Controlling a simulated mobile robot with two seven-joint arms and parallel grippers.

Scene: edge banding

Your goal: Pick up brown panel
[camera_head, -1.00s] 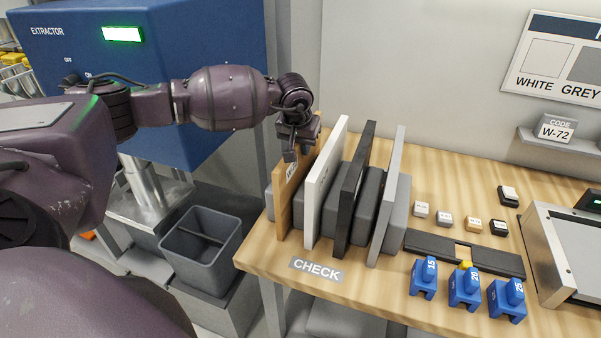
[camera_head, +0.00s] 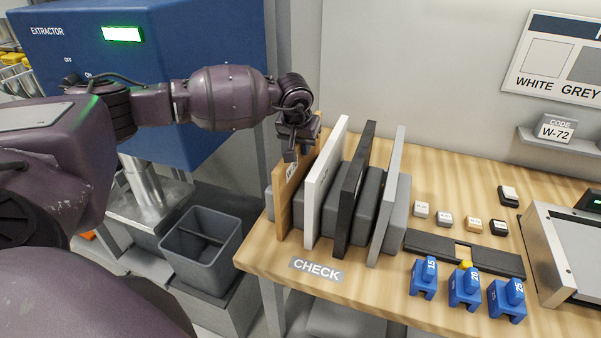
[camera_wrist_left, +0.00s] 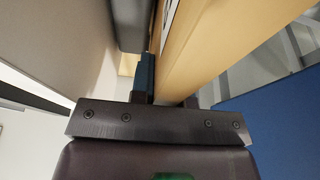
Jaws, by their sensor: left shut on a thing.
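The brown panel (camera_head: 285,204) stands upright at the left end of a rack on the wooden bench, with a white label partly hidden near its top. My left gripper (camera_head: 294,150) is at the panel's top edge, shut on it, one finger on each side. In the left wrist view the brown panel (camera_wrist_left: 215,45) runs up from between the fingers of the gripper (camera_wrist_left: 165,95). The panel still stands in the rack. My right gripper is not in view.
A white panel (camera_head: 323,190), a black panel (camera_head: 352,195) and a grey panel (camera_head: 388,200) stand close to the right, between grey rack blocks. A grey bin (camera_head: 202,250) is below left. Blue numbered blocks (camera_head: 464,288) stand at the bench front.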

